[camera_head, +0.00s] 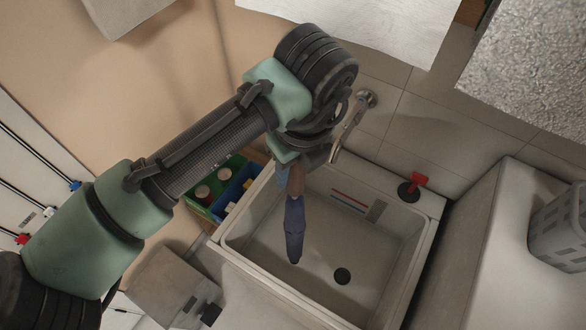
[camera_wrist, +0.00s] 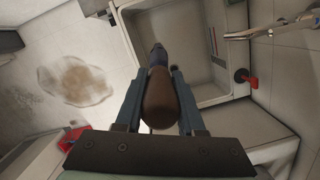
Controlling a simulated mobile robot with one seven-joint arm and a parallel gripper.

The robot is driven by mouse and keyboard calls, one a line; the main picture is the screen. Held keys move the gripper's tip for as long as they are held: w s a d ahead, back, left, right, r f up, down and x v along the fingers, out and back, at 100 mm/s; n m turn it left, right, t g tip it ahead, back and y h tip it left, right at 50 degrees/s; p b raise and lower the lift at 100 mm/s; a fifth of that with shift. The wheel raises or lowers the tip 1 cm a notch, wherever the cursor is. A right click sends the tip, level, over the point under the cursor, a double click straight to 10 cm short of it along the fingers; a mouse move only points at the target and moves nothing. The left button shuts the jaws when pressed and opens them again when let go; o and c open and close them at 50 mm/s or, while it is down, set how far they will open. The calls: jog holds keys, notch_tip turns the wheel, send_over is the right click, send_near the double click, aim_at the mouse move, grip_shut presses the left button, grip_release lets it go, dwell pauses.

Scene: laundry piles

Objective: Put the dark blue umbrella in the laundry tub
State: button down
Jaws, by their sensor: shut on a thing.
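The dark blue umbrella (camera_head: 294,228) has a brown handle and hangs over the inside of the laundry tub (camera_head: 226,240). My gripper (camera_head: 288,176) is shut on it near the handle. In the wrist view, the brown handle end of the umbrella (camera_wrist: 160,98) sits between the two blue fingers of my gripper (camera_wrist: 160,100). The pale tub (camera_wrist: 239,45) shows behind it. Its drain hole shows in the head view, beside the umbrella's lower end. I cannot tell whether the umbrella touches the tub floor.
Green and blue boxes (camera_head: 206,212) with cans are on the left. A grey basket (camera_head: 562,230) stands on the right.

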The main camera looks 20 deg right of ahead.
jog(key=shift+f, duration=0.15)
jog(key=shift+f+b, duration=0.5)
jog(key=shift+f, duration=0.15)
jog(key=c, duration=0.5)
grip_release()
jog(key=shift+r+p, duration=0.55)
jog(key=shift+r, duration=0.15)
jog(key=r, duration=0.2)
jog(key=r+b, duration=0.1)
jog(key=r, duration=0.2)
jog(key=s+r+b, duration=0.1)
jog(key=r, duration=0.1)
jog(key=shift+d+r, duration=0.1)
jog(key=shift+r, duration=0.1)
jog(key=shift+s+f, duration=0.1)
jog(key=shift+s, duration=0.05)
